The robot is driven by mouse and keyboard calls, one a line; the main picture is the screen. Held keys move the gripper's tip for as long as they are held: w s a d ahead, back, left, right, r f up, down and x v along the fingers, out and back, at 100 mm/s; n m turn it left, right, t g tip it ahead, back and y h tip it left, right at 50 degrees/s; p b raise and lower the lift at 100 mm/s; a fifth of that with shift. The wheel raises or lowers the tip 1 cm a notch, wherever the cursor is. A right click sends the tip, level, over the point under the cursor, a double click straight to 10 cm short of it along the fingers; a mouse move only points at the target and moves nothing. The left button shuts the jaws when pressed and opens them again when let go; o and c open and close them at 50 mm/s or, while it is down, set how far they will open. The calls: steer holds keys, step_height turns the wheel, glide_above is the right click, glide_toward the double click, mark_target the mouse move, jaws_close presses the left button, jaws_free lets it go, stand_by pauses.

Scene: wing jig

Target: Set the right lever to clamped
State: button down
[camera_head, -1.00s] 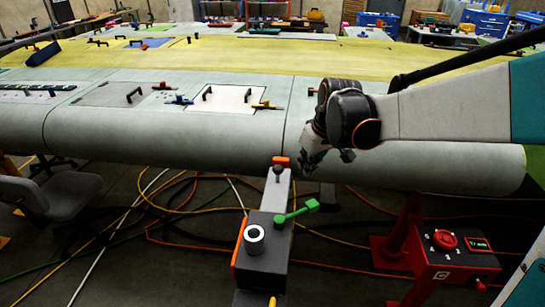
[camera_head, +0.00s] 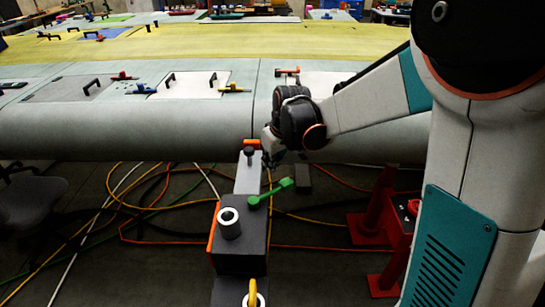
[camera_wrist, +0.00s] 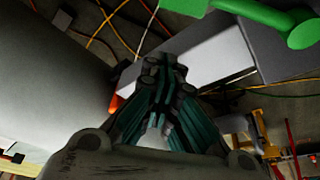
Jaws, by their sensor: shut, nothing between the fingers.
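A green lever (camera_head: 270,193) sits on a dark box (camera_head: 240,255) on the jig arm in front of the wing. It also shows at the top right of the wrist view (camera_wrist: 265,15). My gripper (camera_head: 268,158) is beyond the green lever, close to the right side of the jig arm's pale bar (camera_head: 249,178). In the wrist view my gripper (camera_wrist: 164,65) is shut and empty, its tips over or beside the pale bar (camera_wrist: 205,55) and apart from the green lever. I cannot tell which lever the task calls right, nor whether any is clamped.
The wing's rounded edge (camera_head: 120,130) lies just behind my gripper. Its top carries a yellow lever (camera_head: 234,88) and a red lever (camera_head: 122,76). A red stand (camera_head: 372,210) is to the right. Cables cross the floor.

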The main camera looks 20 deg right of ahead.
steer(key=s, duration=0.2)
steer(key=s+d, duration=0.1)
steer(key=shift+s+d+f+b, duration=0.1)
steer(key=shift+s+d+b, duration=0.05)
steer(key=shift+s+b, duration=0.25)
steer(key=shift+s, duration=0.1)
steer(key=shift+s+d+m+h+p, duration=0.15)
steer(key=shift+s+d+m+p, duration=0.15)
steer(key=shift+s+m, duration=0.25)
steer(key=shift+s+d+m+h+p, duration=0.15)
steer(key=shift+s+d+m+p, duration=0.1)
steer(key=shift+s+m, duration=0.25)
steer(key=s+a+m+g+h+p, duration=0.1)
steer(key=s+m+h+p, duration=0.1)
steer(key=s+m, duration=1)
steer(key=shift+s+a+h+p, duration=0.2)
steer(key=shift+a+h+p, duration=0.15)
steer(key=shift+h, duration=0.45)
steer(key=shift+d, duration=0.1)
